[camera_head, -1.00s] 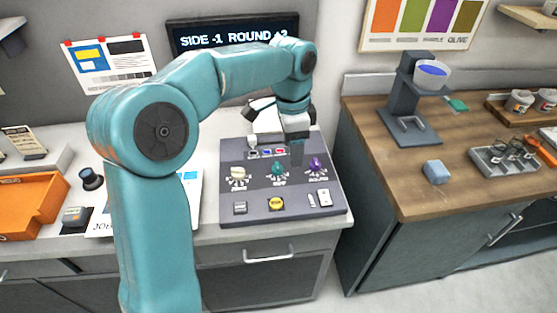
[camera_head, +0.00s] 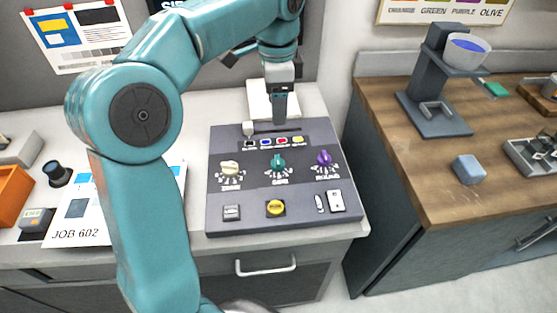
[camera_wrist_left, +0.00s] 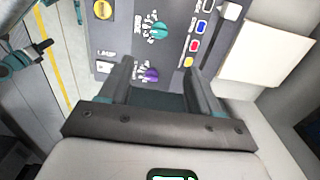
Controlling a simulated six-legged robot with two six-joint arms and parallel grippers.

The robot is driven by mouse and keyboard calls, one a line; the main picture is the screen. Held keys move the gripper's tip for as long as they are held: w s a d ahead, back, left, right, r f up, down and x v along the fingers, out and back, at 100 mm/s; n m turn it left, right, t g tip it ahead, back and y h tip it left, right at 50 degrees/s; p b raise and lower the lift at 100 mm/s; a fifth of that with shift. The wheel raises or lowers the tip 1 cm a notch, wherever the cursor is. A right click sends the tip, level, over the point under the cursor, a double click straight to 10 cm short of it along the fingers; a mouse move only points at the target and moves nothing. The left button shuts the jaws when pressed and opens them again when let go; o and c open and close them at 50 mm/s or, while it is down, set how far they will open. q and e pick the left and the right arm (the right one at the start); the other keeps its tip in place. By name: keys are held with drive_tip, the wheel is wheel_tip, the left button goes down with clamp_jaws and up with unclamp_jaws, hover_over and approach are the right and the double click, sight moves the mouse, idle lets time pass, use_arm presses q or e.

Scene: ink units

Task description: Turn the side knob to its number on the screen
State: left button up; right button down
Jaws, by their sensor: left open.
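The green knob (camera_head: 278,163) is the middle of three knobs on the grey panel (camera_head: 218,195), and the label under it appears to read SIDE. It also shows in the wrist view (camera_wrist_left: 156,28). Its exact pointer setting is too small to read. The screen (camera_head: 174,5) is almost wholly cut off or behind my left arm; only the start of its text shows. My left gripper (camera_head: 280,112) hangs over the back of the panel, behind the green knob and apart from it. In the wrist view its fingers (camera_wrist_left: 162,80) are open, with nothing held between them. My right gripper is not in view.
A white knob (camera_head: 230,169) and a purple knob (camera_head: 324,159) flank the green one. A yellow button (camera_head: 276,208) and switches sit in front. A slider (camera_head: 249,130) and coloured marks lie at the back. A wooden counter (camera_head: 440,200) stands at the right.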

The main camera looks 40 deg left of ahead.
use_arm(q)
drive_tip(key=f, duration=0.1)
drive_tip(key=b, duration=0.2)
approach(277, 159)
wheel_tip(277, 159, down, 9)
drive_tip(key=shift+d+r, duration=0.15)
drive_tip(key=shift+f, duration=0.4)
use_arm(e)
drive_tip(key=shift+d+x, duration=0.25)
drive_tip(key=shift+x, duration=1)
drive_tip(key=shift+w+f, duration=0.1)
use_arm(q)
drive_tip(key=c, duration=1)
